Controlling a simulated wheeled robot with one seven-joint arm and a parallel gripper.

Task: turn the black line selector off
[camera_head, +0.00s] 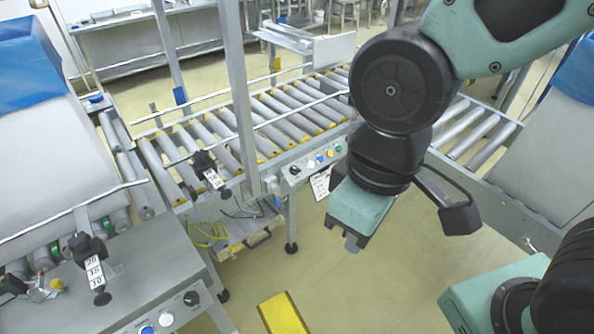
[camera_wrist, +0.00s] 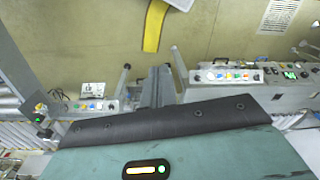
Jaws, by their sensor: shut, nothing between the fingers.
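A black rotary knob (camera_head: 295,170) sits at the left end of a row of coloured buttons on the conveyor's side panel in the head view. Another black knob (camera_head: 191,298) sits beside blue and white buttons on the front of the left machine. I cannot tell which one is the line selector, and their settings are too small to read. My gripper (camera_head: 352,243) points down over open floor, right of and in front of the conveyor panel, apart from both knobs. Its fingers are together and empty, and show in the wrist view (camera_wrist: 159,84).
In the wrist view, button panels show at right (camera_wrist: 228,75) and left (camera_wrist: 95,106). A roller conveyor (camera_head: 255,115) runs across the back, with a metal post (camera_head: 240,100) before it. A yellow floor strip (camera_head: 283,315) lies on clear floor. A grey machine (camera_head: 130,285) stands at front left.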

